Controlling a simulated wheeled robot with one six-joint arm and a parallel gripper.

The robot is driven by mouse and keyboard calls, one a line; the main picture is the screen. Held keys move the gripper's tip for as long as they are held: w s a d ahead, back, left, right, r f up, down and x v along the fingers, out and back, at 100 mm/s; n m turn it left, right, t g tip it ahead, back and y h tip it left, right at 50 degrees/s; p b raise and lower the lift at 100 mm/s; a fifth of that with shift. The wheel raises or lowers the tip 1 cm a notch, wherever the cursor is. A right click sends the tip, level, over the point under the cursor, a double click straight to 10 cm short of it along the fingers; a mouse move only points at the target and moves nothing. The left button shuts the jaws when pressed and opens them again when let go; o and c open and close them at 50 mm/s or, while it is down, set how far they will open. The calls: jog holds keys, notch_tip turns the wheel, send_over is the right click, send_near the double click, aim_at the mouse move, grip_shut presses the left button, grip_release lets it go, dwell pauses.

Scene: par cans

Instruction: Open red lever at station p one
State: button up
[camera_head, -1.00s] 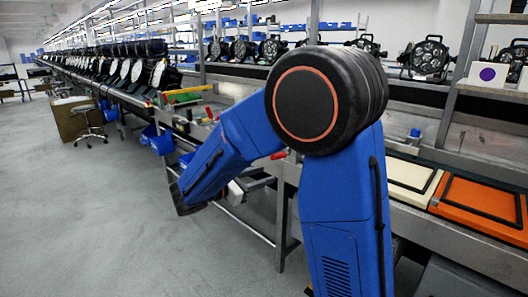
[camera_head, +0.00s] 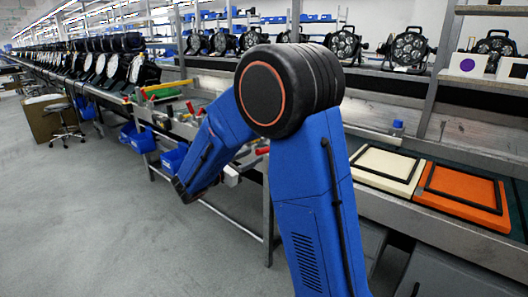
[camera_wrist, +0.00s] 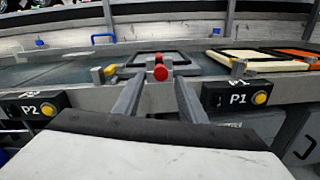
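In the wrist view, a red-ended lever (camera_wrist: 160,70) stands at the bench edge, straight ahead between my fingers and beyond their tips. Its grey mount is partly hidden behind it. The black P1 box (camera_wrist: 238,97) with a yellow button is to the right of my fingers. My gripper (camera_wrist: 160,92) is open, with its two grey fingers apart and nothing visible between them. I see no contact with the lever. In the head view, a red lever end (camera_head: 262,150) shows just behind my arm; I cannot tell whether it is the same one. My fingers cannot be made out there.
A P2 box (camera_wrist: 35,105) and a yellow lever (camera_wrist: 105,72) are to the left in the wrist view. Cream (camera_head: 385,168) and orange (camera_head: 462,192) panels lie on the bench at right. Blue bins (camera_head: 173,158) hang along the bench front.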

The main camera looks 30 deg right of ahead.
jog(key=x, duration=0.7)
jog(key=shift+d, duration=0.3)
grip_shut()
